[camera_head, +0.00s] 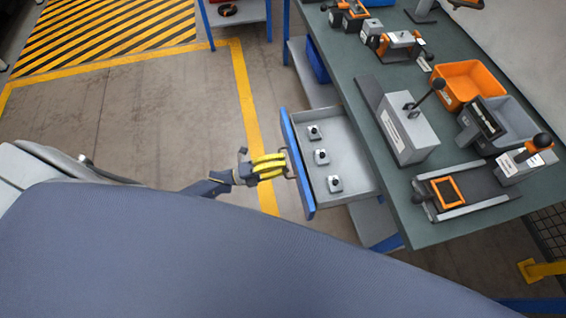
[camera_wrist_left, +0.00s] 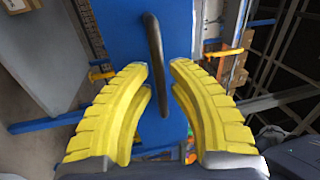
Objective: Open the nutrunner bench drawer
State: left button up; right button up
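The drawer (camera_head: 360,178) of the bench is pulled out to the left, with its inside in view. It holds three small grey blocks with dark knobs. Its blue front (camera_head: 297,163) carries a dark bar handle (camera_wrist_left: 156,60). My left gripper (camera_head: 287,163) is at the handle, with its yellow fingers pointing at the blue front. In the left wrist view the bar runs between the two fingertips (camera_wrist_left: 159,66). A strip of blue shows between the bar and the right-hand finger, so the fingers stand a little apart. My right gripper is not in view.
The green bench top (camera_head: 352,70) holds a grey box with a lever (camera_head: 407,130), an orange bin (camera_head: 468,82), a grey bin (camera_head: 515,120) and a fixture with an orange frame (camera_head: 447,192). The floor left of the drawer is clear, crossed by a yellow line (camera_head: 245,95).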

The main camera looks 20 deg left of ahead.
pick_arm(q)
jog(key=shift+o, duration=1.3)
jog(key=v, duration=1.2)
jog(key=shift+r, duration=0.1)
